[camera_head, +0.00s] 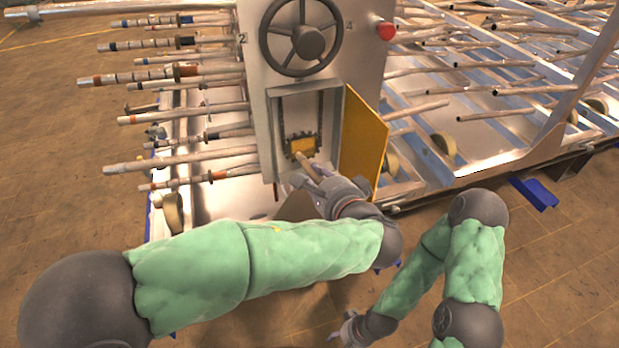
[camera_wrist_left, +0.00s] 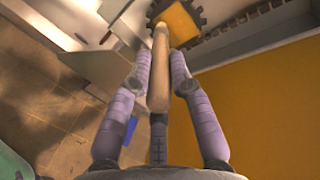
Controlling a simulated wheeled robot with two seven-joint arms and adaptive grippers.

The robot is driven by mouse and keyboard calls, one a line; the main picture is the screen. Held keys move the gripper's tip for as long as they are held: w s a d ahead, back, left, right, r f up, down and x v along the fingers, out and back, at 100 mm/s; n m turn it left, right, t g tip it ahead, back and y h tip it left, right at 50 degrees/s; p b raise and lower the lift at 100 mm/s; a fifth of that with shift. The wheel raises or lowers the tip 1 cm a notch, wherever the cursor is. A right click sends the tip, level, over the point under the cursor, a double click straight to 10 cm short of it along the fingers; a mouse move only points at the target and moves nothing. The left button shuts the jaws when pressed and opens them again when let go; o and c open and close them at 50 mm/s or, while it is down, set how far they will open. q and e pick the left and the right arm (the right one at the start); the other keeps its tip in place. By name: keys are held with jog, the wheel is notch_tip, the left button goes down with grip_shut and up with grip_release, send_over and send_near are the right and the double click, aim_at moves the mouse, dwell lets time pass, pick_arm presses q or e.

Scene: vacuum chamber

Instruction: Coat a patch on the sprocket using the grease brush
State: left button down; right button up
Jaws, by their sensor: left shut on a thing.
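The dark toothed sprocket (camera_head: 291,139) sits low in the open recess of the upright cabinet. Its teeth also show at the top of the left wrist view (camera_wrist_left: 200,14). My left gripper (camera_head: 318,182) is at the recess, just below the sprocket. In the left wrist view its fingers (camera_wrist_left: 159,80) are shut on the wooden handle of the grease brush (camera_wrist_left: 159,66). The brush's far end reaches the yellow block-like area (camera_wrist_left: 177,24) in front of the sprocket; I cannot tell if this is brush head or patch. My right gripper (camera_head: 347,328) is low, away from the cabinet, its fingers unclear.
The yellow door (camera_head: 363,143) stands open right of the recess, close to my left gripper. A handwheel (camera_head: 305,42) and red button (camera_head: 386,31) are above. Rods (camera_head: 185,160) stick out left of the cabinet (camera_head: 258,90). Metal racks lie right; open floor (camera_head: 560,240) is in front.

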pick_arm(q)
jog(key=shift+w+d, duration=0.3)
jog(key=shift+d, duration=0.5)
jog(key=shift+w+d, duration=0.25)
jog(key=shift+d, duration=0.5)
jog(key=shift+w+d, duration=0.3)
jog(key=shift+d, duration=0.5)
jog(key=s+a+b, duration=0.2)
jog(key=a, duration=0.5)
jog(key=shift+s+d, duration=0.1)
jog(key=shift+s, duration=0.1)
jog(key=shift+s+d, duration=0.3)
jog(key=shift+s, duration=0.65)
jog(key=shift+s+d, duration=0.3)
jog(key=shift+s, duration=0.6)
jog(key=shift+s+d, duration=0.3)
jog(key=shift+s, duration=0.75)
